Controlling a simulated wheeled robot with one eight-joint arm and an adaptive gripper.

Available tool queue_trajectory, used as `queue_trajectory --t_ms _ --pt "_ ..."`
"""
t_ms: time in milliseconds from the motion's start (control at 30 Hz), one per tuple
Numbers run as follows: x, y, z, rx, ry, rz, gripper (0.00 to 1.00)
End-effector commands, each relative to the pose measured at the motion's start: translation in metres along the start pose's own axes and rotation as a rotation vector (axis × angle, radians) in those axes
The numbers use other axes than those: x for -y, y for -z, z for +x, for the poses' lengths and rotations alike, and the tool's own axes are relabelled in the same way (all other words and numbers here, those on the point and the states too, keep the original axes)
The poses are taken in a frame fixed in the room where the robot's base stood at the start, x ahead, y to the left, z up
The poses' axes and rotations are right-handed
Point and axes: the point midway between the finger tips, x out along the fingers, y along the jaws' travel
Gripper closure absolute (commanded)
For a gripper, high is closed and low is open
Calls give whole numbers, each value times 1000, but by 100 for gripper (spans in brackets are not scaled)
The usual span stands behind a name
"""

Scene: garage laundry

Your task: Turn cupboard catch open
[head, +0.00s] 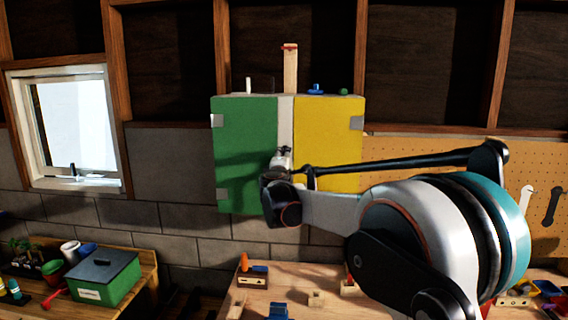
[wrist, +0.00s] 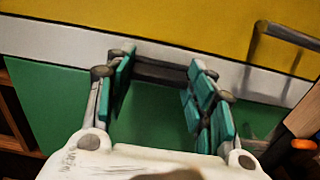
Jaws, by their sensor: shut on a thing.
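The cupboard hangs on the wall in the head view, with a green door (head: 245,130) on the left and a yellow door (head: 328,130) on the right. A white strip (head: 286,118) runs between them. My gripper (head: 281,160) is at the lower part of this strip, where it and my arm hide the catch. In the wrist view, the catch is a dark bar (wrist: 165,72) lying along the white strip. My gripper (wrist: 160,68) has its teal-padded fingers at the two ends of the bar and is shut on it. Both doors look closed.
A grey bar handle (wrist: 290,35) stands out from the yellow door. Small items and an upright wooden piece (head: 290,70) stand on top of the cupboard. A workbench (head: 330,280) with small blocks lies below. A green box (head: 105,277) sits on the left bench.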

Motion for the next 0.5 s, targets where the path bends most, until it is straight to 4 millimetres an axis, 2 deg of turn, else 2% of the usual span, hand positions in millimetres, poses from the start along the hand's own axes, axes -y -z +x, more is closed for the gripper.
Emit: queue_trajectory --t_ms 67,100,200,500 --pt "1 0 0 1 1 4 74" --pt "1 0 0 1 1 4 48" --pt "1 0 0 1 1 3 30" --pt "1 0 0 0 1 1 30"
